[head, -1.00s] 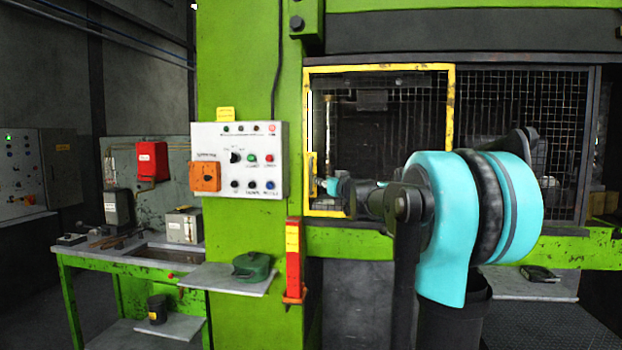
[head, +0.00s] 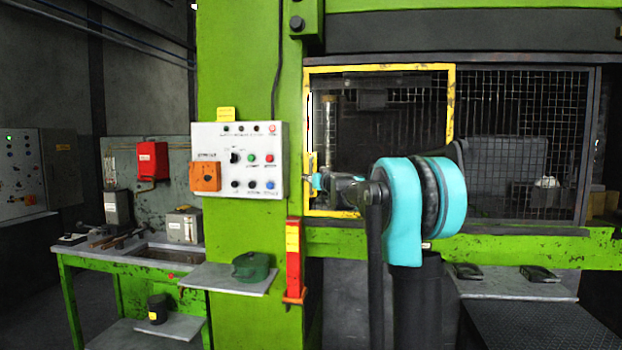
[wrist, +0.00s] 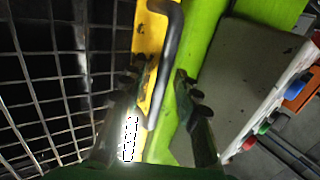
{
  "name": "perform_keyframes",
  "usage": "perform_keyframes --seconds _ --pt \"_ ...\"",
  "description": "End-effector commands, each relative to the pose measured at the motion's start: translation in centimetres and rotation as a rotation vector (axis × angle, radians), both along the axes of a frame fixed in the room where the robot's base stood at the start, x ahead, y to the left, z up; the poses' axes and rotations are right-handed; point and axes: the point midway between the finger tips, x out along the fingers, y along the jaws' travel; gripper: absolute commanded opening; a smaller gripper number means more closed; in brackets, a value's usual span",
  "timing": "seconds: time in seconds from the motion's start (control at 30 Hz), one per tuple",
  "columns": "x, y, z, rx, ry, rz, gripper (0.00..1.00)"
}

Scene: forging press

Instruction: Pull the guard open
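The guard is a wire-mesh panel in a yellow frame (head: 380,68) across the press opening; it covers the opening's left part. In the wrist view its yellow left edge (wrist: 146,40) carries a dark bar handle (wrist: 170,50). My gripper (wrist: 158,82) is open, with one finger on each side of the handle's line, and a gap shows between each finger and the bar. Whether the fingertips reach past the bar is hard to tell. In the head view my gripper (head: 314,182) is small at the frame's left edge, partly hidden by my arm.
A white control box (head: 238,160) with buttons and an orange unit hangs on the green press column (head: 250,60), left of the guard. A red-and-yellow post (head: 294,260) stands below. A fixed mesh panel (head: 520,130) fills the opening's right side. A shelf (head: 228,279) juts out low.

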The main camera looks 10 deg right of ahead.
Motion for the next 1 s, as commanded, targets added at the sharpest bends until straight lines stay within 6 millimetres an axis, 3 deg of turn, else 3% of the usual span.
perform_keyframes --seconds 0.1,0.33,0.8,1.0 --pt "0.0 0.0 0.0 0.000 0.000 0.000 0.29" --pt "0.0 0.0 0.0 0.000 0.000 0.000 0.01" --pt "-0.1 -0.2 0.0 0.000 0.000 0.000 0.00" --pt "-0.7 -2.2 0.0 0.000 0.000 -0.004 0.00"
